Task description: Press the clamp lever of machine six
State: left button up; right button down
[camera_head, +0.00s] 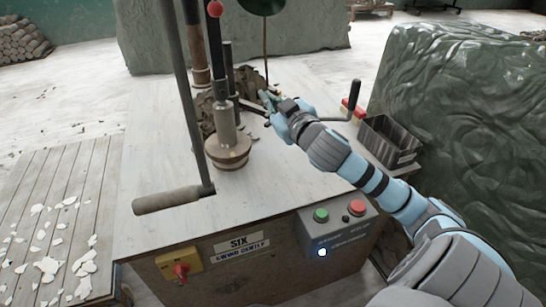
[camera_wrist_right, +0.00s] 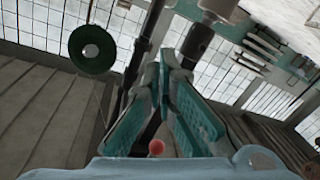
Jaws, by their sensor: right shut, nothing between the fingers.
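A dark upright lever with a red ball knob (camera_head: 215,9) rises from a round clamp-like base (camera_head: 228,150). I take it to be the clamp lever, though no label on it shows. The red knob also shows in the right wrist view (camera_wrist_right: 156,147), behind the fingers. My right gripper (camera_head: 266,97) is shut and empty, right of the lever's lower part and apart from the knob. Its teal fingers meet in the wrist view (camera_wrist_right: 166,64). My left gripper is out of view.
A control box (camera_head: 337,228) has green and red buttons. A red switch (camera_head: 180,269) sits on the front. A black bin (camera_head: 387,142) and wrapped block (camera_head: 460,95) stand right.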

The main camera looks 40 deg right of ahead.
jog(key=s+a+f+g, duration=0.1)
jog(key=s+f+g, duration=0.1)
jog(key=f, duration=0.5)
jog(key=s+a+f+g, duration=0.1)
jog(key=s+f, duration=0.1)
jog(key=f, duration=0.5)
jog(key=shift+a+m+g, duration=0.25)
jog(key=shift+m+g, duration=0.15)
jog(key=shift+r, duration=0.1)
